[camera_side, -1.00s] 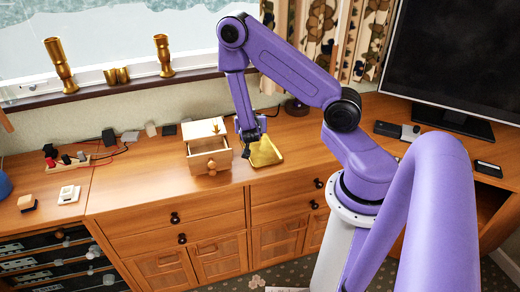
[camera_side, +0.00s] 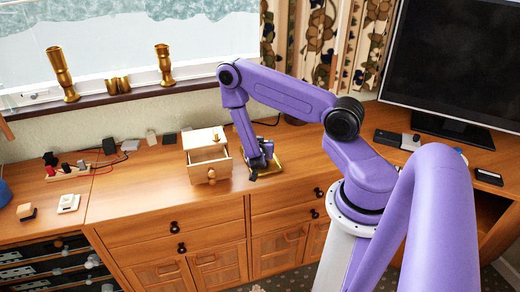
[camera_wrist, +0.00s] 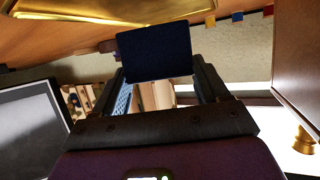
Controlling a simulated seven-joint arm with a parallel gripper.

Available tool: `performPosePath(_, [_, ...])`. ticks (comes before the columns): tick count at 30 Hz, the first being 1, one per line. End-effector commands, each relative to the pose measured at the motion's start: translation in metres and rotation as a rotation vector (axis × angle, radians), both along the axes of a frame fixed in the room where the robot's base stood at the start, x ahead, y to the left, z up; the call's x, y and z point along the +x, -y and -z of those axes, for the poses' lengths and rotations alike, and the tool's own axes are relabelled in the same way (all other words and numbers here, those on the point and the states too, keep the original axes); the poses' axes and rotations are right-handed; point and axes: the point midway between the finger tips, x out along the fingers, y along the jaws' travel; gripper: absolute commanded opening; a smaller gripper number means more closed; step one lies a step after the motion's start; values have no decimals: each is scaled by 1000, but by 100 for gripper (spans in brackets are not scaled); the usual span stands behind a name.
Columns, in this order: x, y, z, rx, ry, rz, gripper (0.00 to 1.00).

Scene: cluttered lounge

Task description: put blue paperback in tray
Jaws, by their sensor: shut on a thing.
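The blue paperback (camera_wrist: 155,53) is dark navy and sits between the two fingers of my gripper (camera_wrist: 160,72) in the wrist view. My gripper is shut on it. The gold-yellow tray (camera_wrist: 110,10) shows at the top left of the wrist view, cut off by the frame edge. In the side view my gripper (camera_side: 257,167) is low over the cabinet top, at the tray (camera_side: 275,167), and hides much of it. The paperback is hard to make out there, and I cannot tell whether it touches the tray.
A small wooden drawer box (camera_side: 207,150), its drawer open, stands just left of my gripper. Small dark items and a red one lie farther left on the cabinet (camera_side: 130,190). A monitor (camera_side: 455,70) stands at the right. The cabinet's front edge is close.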

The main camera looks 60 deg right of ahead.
Motion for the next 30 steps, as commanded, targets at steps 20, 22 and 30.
performPosePath(20, [0, 0, 22, 0, -1, 0, 87])
performPosePath(22, [0, 0, 22, 0, -1, 0, 100])
performPosePath(30, [0, 0, 21, 0, 0, 0, 100])
